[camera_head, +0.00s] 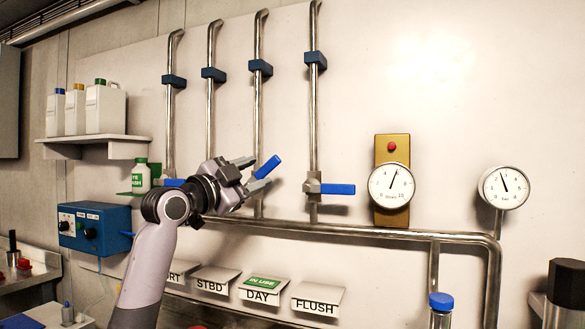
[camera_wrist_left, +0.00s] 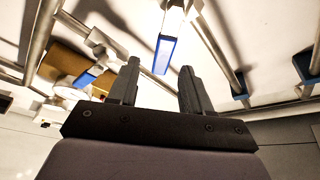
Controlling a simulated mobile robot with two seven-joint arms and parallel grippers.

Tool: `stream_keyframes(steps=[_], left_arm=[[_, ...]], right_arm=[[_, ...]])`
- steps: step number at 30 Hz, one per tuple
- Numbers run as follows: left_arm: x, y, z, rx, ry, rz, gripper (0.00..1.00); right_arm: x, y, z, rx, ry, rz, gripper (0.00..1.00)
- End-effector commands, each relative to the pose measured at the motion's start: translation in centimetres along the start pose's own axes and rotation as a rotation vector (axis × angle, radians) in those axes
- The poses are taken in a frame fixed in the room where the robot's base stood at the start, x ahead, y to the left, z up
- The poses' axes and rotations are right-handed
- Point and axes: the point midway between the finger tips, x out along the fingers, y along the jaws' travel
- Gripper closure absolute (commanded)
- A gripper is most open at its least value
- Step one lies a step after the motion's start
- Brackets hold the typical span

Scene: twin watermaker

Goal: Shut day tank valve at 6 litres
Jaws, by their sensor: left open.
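The day tank valve's blue handle (camera_head: 267,166) is on the third pipe, above the DAY label (camera_head: 262,290), and slants up to the right. My left gripper (camera_head: 259,174) is open right at this handle. In the left wrist view, the handle (camera_wrist_left: 164,54) lies ahead between the two open fingertips (camera_wrist_left: 160,68); I cannot tell whether they touch it. The valve body is largely hidden by the gripper. The litre gauge (camera_head: 391,190) on a brass plate has its needle just right of straight up, between 4 and 6. My right gripper is not in view.
The FLUSH valve's blue handle (camera_head: 337,189) lies level to the right. A second gauge (camera_head: 504,188) hangs farther right. A horizontal pipe (camera_head: 390,234) runs below the valves. A blue control box (camera_head: 95,228) and a shelf of bottles (camera_head: 95,141) are at left. An IN USE tag (camera_head: 266,282) lies on the DAY label.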

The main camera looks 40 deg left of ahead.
Motion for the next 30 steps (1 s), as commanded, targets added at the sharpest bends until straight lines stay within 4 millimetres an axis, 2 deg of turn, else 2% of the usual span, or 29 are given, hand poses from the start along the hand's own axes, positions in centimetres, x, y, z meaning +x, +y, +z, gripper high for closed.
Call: stream_keyframes(steps=[5,15,21,30], left_arm=[[0.0,-0.6,0.2,-0.001,0.012,-0.010,0.51],[4.5,-0.7,-0.1,-0.005,0.013,-0.008,0.51],[6.3,-0.7,0.0,-0.001,0.012,-0.010,0.51],[6.8,-0.6,0.1,0.002,0.010,-0.009,0.51]], right_arm=[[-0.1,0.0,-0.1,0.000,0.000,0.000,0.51],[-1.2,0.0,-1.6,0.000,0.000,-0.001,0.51],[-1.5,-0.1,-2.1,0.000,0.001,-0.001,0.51],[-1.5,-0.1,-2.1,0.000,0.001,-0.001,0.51]])
